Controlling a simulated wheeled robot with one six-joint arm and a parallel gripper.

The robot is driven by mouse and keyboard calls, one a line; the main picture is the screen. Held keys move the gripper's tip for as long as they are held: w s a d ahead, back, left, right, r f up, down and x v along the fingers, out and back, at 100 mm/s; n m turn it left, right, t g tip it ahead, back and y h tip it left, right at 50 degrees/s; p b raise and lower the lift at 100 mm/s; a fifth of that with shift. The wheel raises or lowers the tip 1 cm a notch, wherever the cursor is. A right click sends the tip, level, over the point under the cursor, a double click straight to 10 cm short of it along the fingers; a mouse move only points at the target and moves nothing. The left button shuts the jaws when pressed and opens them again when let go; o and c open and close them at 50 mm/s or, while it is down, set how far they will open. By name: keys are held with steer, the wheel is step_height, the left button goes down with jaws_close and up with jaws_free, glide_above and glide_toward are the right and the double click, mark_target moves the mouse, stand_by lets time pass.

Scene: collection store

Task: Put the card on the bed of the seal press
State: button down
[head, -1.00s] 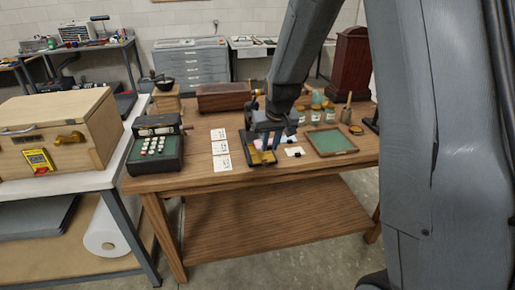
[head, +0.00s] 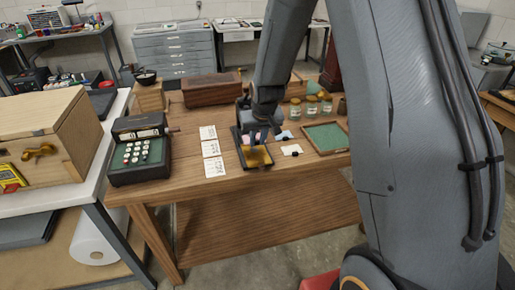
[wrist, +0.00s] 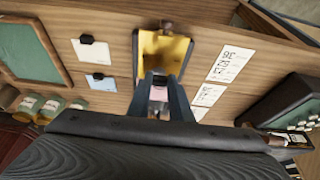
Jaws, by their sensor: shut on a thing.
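My gripper (head: 258,140) is above the back part of a dark-framed tray with a yellow bed (head: 257,158) on the wooden table. The wrist view shows my gripper (wrist: 160,82) shut on a small pinkish card (wrist: 158,95) with a dark clip; the fingers hide much of it. The yellow bed (wrist: 163,52) lies just beyond the fingertips there. I cannot tell for sure whether this tray is the seal press's bed. A white card (wrist: 91,51) and a pale blue card (wrist: 100,82), each with a black clip, lie beside it.
A green-lined tray (head: 325,138) lies to the right, with glass jars (head: 312,104) behind. Printed sheets (head: 212,150) and a dark keyed machine (head: 139,150) are to the left. A long wooden box (head: 212,90) stands at the back. The table's front strip is clear.

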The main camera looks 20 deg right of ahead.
mark_target(256, 155)
steer(key=shift+d+f+p, duration=0.1)
steer(key=shift+f+p, duration=0.25)
steer(key=shift+f, duration=2.1)
steer(key=shift+f, duration=0.1)
steer(key=c, duration=1.7)
jaws_free()
steer(key=shift+o, duration=0.4)
steer(key=shift+s+r, duration=0.1)
steer(key=shift+r, duration=0.4)
steer(key=b+v, duration=0.3)
steer(key=v, duration=0.8)
steer(key=s+f+g+b, duration=0.2)
steer(key=s+g, duration=0.1)
steer(key=s, duration=1.7)
steer(key=shift+s+f, duration=0.25)
steer(key=shift+s, duration=0.1)
